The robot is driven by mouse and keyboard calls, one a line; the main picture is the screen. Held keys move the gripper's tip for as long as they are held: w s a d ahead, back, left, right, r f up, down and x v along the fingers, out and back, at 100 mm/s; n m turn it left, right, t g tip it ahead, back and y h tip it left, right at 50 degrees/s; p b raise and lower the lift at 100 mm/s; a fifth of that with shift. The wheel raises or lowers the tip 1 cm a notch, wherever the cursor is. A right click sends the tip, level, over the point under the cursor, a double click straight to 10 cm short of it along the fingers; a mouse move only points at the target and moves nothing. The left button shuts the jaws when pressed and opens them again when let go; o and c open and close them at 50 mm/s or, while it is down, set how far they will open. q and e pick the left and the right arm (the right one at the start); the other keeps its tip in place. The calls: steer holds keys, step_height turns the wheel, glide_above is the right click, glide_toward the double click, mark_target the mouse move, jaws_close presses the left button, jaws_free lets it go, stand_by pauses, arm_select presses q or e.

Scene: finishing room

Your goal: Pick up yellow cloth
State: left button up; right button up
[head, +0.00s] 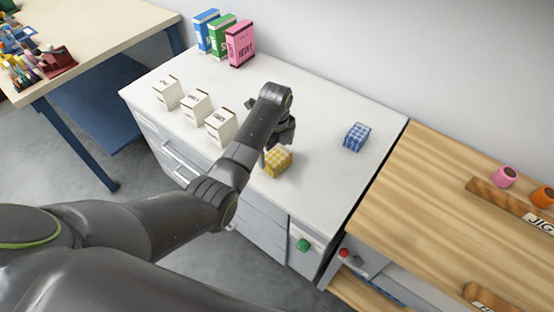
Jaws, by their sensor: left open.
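The yellow cloth (278,161) is a small folded block with a pale check pattern, lying near the front edge of the white cabinet top. My left gripper (273,143) is just behind it in the head view, its fingers pointing down and partly hidden by my arm. The gripper is open. Whether the fingers touch the cloth I cannot tell. My right gripper does not show.
A blue checked cloth (356,137) lies to the right on the white top (318,150). Several white labelled boxes (194,106) stand to the left. Blue, green and pink boxes (240,44) stand at the back. A wooden bench (440,190) adjoins at right.

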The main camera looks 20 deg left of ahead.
mark_target(277, 155)
arm_select(q)
steer(key=shift+w+d+f+p, duration=0.1)
steer(key=shift+f+p, duration=0.25)
steer(key=shift+f, duration=2.2)
steer(key=shift+c, duration=0.3)
steer(key=c, duration=0.9)
steer(key=shift+o, duration=0.2)
step_height(277, 155, up, 10)
steer(key=shift+r+b, duration=0.1)
steer(key=shift+b, duration=0.25)
